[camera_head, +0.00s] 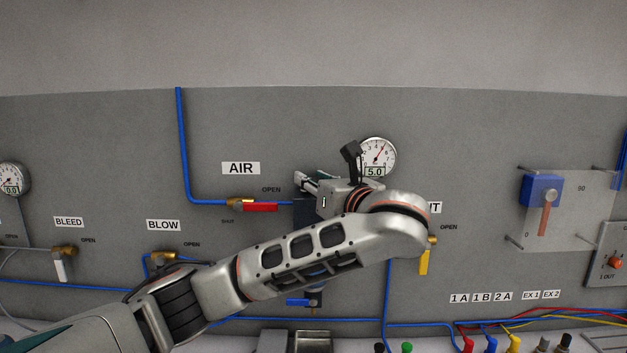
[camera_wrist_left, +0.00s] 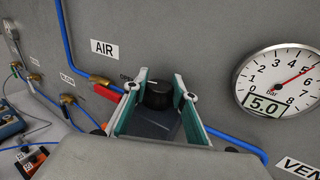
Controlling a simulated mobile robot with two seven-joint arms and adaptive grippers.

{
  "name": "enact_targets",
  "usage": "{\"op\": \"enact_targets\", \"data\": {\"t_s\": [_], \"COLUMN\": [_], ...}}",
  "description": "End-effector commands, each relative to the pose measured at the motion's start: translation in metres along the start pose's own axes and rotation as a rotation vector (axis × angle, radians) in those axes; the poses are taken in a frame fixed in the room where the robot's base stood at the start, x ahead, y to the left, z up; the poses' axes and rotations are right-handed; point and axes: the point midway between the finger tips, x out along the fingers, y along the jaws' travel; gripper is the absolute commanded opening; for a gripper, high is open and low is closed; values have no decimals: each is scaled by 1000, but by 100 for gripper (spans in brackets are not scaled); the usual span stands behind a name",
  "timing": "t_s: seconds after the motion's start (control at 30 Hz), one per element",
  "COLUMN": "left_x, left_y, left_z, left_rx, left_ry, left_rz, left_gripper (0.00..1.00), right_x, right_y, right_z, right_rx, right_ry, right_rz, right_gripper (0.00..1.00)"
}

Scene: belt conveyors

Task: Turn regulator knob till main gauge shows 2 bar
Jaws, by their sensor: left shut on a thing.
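The main gauge (camera_head: 377,157) is a round white dial to the right of my left gripper, and its display reads 5.0. In the left wrist view the same gauge (camera_wrist_left: 278,80) has a red needle near 5, a bar scale and 5.0 on its display. The regulator knob (camera_wrist_left: 158,95) is black and sits between the two fingers of my left gripper (camera_wrist_left: 160,88), which is shut on it. In the head view my left gripper (camera_head: 307,184) is at the panel and hides the knob. The regulator body (camera_head: 303,213) shows partly behind my arm. My right gripper is not in view.
A red-handled valve (camera_head: 260,207) under the AIR label (camera_head: 241,168) lies just left of the gripper. A yellow-handled valve (camera_head: 424,262) is right of my forearm. Blue tubing (camera_head: 182,130) runs along the panel. Another gauge (camera_head: 12,178) is at the far left.

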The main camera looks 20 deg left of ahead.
Motion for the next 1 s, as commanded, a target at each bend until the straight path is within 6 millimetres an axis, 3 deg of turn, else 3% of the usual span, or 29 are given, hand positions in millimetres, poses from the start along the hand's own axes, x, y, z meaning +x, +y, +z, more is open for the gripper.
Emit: {"op": "enact_targets", "data": {"t_s": [0.13, 0.17, 0.57, 0.77, 1.0], "left_x": [1, 1, -3, -29, -75], "left_y": [2, 2, 0, -2, -2], "left_z": [4, 4, 1, 0, 0], "left_rx": [-4, -4, -3, -4, -5], "left_ry": [-6, -6, -2, 2, 1], "left_rz": [4, 4, -2, -8, -5], "left_gripper": [5, 34, 34, 34, 34], "right_x": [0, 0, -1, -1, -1], "right_y": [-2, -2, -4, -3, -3], "right_z": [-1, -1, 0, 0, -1], "right_rx": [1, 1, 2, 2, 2], "right_ry": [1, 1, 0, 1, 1], "right_rz": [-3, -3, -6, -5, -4], "right_gripper": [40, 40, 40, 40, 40]}}
